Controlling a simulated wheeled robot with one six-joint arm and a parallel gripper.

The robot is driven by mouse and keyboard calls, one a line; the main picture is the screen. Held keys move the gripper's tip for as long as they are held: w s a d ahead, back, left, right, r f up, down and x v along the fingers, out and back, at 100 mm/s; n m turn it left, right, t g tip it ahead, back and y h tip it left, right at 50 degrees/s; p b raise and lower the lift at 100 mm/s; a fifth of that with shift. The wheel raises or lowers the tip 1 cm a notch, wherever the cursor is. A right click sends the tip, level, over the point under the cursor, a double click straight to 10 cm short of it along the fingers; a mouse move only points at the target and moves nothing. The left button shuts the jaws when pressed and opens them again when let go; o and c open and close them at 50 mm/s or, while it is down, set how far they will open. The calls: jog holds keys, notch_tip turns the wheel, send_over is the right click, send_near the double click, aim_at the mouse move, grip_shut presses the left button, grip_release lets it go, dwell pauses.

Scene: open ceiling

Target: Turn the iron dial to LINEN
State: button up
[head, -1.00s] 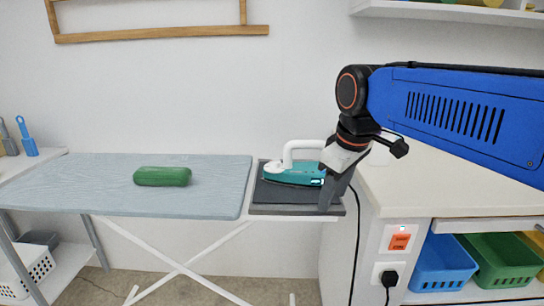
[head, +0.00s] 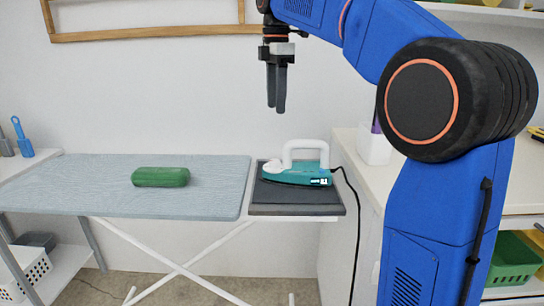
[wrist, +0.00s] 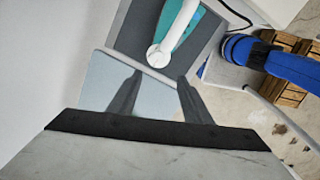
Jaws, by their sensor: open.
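The iron (head: 297,176) is teal with a white arched handle (head: 306,146) and lies on a dark rest pad (head: 268,206) at the right end of the ironing board. A round white knob, which looks like the dial (head: 273,166), sits at the left foot of the handle. In the wrist view the dial (wrist: 158,55) shows beyond my fingertips; its markings are too small to read. My gripper (head: 276,109) hangs fingers down, well above the iron and apart from it. In the wrist view my gripper (wrist: 160,75) is open and empty.
A green rolled object (head: 160,177) lies on the blue-grey ironing board (head: 90,195). A black cord (head: 355,215) runs from the iron down beside the white counter (head: 345,150). A wooden frame (head: 150,32) hangs on the wall. The air around my gripper is clear.

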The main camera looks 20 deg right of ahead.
send_near(274, 161)
notch_tip(274, 161, down, 8)
jog(key=shift+w+d+f, duration=0.1)
jog(key=shift+f, duration=0.05)
dwell(0.6)
jog(key=c, duration=1.1)
jog(key=shift+o, duration=0.2)
